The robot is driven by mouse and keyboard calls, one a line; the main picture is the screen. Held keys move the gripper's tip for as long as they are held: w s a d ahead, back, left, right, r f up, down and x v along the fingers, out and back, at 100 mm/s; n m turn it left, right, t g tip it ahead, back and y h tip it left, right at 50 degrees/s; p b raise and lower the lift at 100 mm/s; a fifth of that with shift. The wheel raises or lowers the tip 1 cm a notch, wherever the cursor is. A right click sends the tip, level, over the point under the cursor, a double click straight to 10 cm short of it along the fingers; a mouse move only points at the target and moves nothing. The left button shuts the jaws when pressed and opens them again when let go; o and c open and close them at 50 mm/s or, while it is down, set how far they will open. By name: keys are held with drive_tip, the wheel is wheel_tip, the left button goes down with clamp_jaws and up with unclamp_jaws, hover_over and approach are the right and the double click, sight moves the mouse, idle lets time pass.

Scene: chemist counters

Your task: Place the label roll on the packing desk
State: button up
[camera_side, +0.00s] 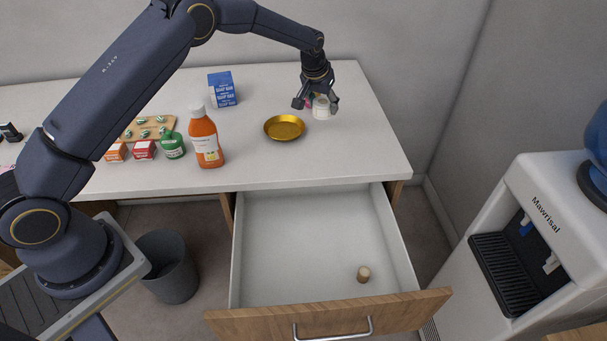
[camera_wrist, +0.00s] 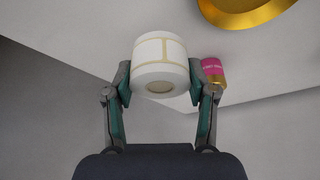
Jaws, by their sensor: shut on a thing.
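The label roll (camera_wrist: 160,62) is a white roll with pale tan lines and a tan core. It sits between the two fingers of my gripper (camera_wrist: 160,78), which is shut on its sides. In the side view the roll (camera_side: 321,108) is partly hidden by my gripper (camera_side: 316,103), near the back right of the white-topped desk (camera_side: 360,143). I cannot tell whether the roll touches the top. Nothing in view marks this desk as the packing desk.
A gold dish (camera_side: 284,128) lies left of the roll, and a pink-and-gold item (camera_wrist: 213,72) is close to the right finger. An orange bottle (camera_side: 206,139), green bottle (camera_side: 173,146) and blue box (camera_side: 222,89) stand farther left. An open drawer (camera_side: 310,225) juts out in front.

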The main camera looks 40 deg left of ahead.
sight(330, 127)
drive_tip(key=w+f, duration=0.3)
drive_tip(key=f, duration=0.1)
drive_tip(key=shift+w, duration=0.15)
drive_tip(key=shift+f, duration=1.4)
drive_tip(key=o, duration=1.3)
drive_tip(key=shift+f, duration=0.1)
